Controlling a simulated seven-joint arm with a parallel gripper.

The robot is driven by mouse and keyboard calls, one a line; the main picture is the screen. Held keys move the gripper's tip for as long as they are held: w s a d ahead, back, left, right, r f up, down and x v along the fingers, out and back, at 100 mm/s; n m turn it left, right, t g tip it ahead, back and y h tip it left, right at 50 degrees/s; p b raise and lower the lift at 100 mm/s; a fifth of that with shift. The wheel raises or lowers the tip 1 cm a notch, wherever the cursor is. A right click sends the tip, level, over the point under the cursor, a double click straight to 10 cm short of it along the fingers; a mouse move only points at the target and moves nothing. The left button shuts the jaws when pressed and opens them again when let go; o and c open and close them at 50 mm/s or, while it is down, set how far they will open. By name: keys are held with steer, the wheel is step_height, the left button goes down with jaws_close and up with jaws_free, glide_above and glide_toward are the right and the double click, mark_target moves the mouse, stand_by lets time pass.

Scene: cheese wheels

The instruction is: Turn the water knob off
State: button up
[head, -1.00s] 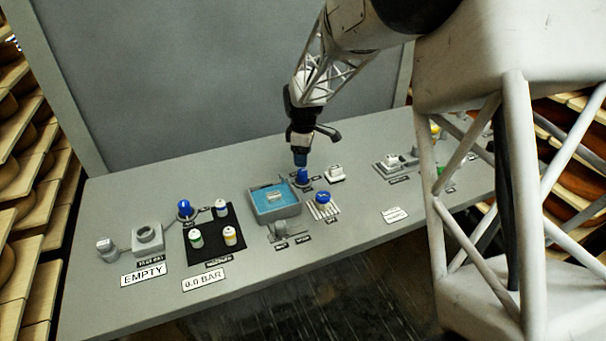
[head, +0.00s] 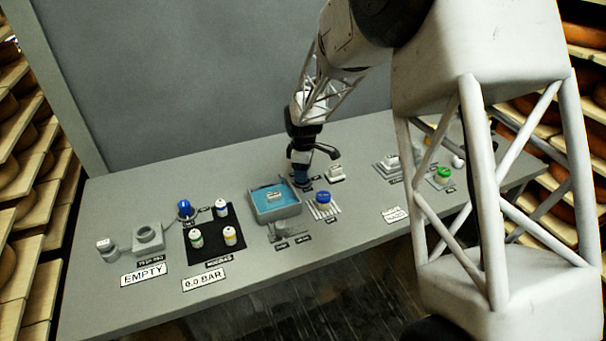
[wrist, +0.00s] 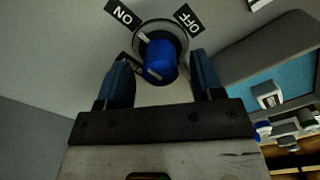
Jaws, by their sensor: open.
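The blue water knob (wrist: 160,60) sits on a round grey base on the bench. In the wrist view an ON label (wrist: 124,14) is at its upper left and an OFF label (wrist: 188,18) at its upper right. The knob's white mark points up and left, toward ON. My gripper (wrist: 161,62) is open, with one blue finger on each side of the knob and gaps visible. In the head view my gripper (head: 302,180) is low at the bench and hides most of the knob.
A basin of blue water (head: 290,213) stands just left of my gripper. A blue-topped item on a slatted rack (head: 323,198) is in front, and a small white block (head: 336,173) is to the right. A black mat (head: 213,240) with several small jars lies further left.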

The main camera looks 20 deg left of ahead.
steer(key=shift+f, duration=0.9)
steer(key=shift+c, duration=0.4)
steer(key=c, duration=0.8)
steer(key=shift+c, duration=0.2)
